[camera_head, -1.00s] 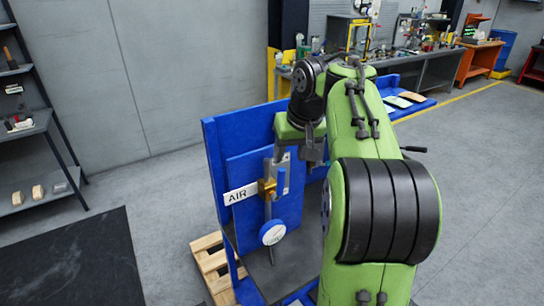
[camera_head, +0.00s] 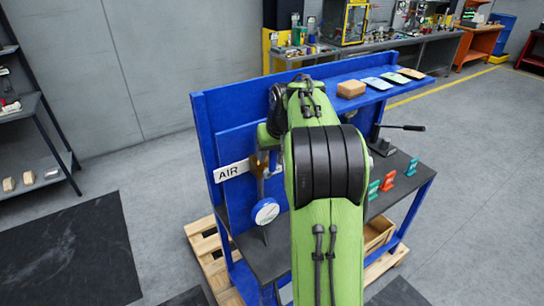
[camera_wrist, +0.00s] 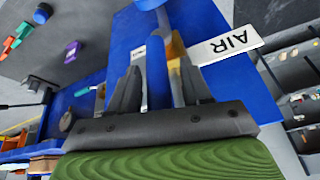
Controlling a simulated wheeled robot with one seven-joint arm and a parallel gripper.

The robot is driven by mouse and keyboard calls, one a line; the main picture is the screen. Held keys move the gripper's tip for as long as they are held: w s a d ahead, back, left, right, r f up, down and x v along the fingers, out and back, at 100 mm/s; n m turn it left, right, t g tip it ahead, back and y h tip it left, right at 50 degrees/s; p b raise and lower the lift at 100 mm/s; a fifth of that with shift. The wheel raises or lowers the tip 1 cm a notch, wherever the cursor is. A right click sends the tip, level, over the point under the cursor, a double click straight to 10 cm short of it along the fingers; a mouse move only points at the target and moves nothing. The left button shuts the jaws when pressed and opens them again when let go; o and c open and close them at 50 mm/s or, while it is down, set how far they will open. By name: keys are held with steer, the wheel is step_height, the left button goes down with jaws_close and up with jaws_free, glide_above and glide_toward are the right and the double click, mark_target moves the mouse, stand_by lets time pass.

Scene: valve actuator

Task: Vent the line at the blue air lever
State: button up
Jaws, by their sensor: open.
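The blue air lever (camera_wrist: 157,75) stands between the two dark fingers of my gripper (camera_wrist: 160,68) in the wrist view. The fingers are open and spread on either side of it; I cannot tell whether either one touches it. Brass of the valve (camera_wrist: 175,47) shows just beyond the lever. The white AIR sign (camera_wrist: 231,44) is beside it, and the sign also shows on the blue panel in the head view (camera_head: 231,171). In the head view my arm hides the lever and most of the gripper.
A round gauge (camera_head: 265,211) stands below the AIR sign. The grey bench top (camera_head: 395,182) carries teal and red pieces (camera_head: 388,181) and a black-handled lever (camera_head: 400,127). A brown block (camera_head: 351,88) sits on the blue upper shelf (camera_head: 425,82). Open floor lies left of the bench.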

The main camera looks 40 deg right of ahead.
steer(key=shift+w+d+f, duration=0.1)
steer(key=shift+f, duration=0.1)
steer(key=shift+r, duration=0.1)
jaws_close()
